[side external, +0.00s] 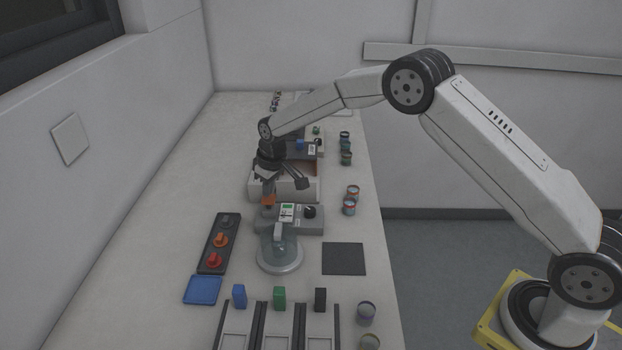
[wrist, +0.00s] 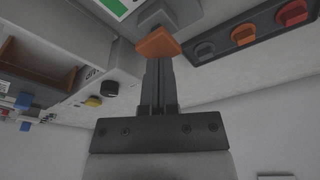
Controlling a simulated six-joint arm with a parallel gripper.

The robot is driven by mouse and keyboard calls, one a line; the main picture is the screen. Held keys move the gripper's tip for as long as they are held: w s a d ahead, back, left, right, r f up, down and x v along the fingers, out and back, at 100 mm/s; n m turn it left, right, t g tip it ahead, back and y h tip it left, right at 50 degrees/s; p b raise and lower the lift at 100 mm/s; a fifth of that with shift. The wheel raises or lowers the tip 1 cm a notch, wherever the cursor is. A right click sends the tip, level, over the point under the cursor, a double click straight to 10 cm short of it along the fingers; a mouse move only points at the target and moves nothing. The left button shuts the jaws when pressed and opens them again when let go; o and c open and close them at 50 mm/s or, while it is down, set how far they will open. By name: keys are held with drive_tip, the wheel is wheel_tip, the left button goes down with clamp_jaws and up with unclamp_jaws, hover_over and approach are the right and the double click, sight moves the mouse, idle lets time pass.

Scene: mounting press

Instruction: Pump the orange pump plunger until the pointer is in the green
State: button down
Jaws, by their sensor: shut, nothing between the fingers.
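The orange pump plunger (side external: 268,201) stands on the grey press unit (side external: 300,221); it also shows in the wrist view (wrist: 158,43) as an orange cap on a grey base. My gripper (side external: 268,187) points down just above the plunger. In the wrist view my gripper's fingers (wrist: 158,60) are together and empty, their tips at the orange cap's edge. I cannot tell whether they touch it. A white and green gauge panel (side external: 287,211) sits beside the plunger and shows partly in the wrist view (wrist: 120,6). Its pointer is too small to read.
A strip with grey, orange and red knobs (side external: 211,257) lies to the left, a dark mat (side external: 343,259) to the right. An open box (side external: 300,190) stands behind. Several jars line the right edge.

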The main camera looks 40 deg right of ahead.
sight(269, 198)
drive_tip(key=shift+f, duration=1.55)
drive_tip(key=shift+r, duration=1.5)
drive_tip(key=shift+f, duration=1.2)
drive_tip(key=shift+r, duration=1.85)
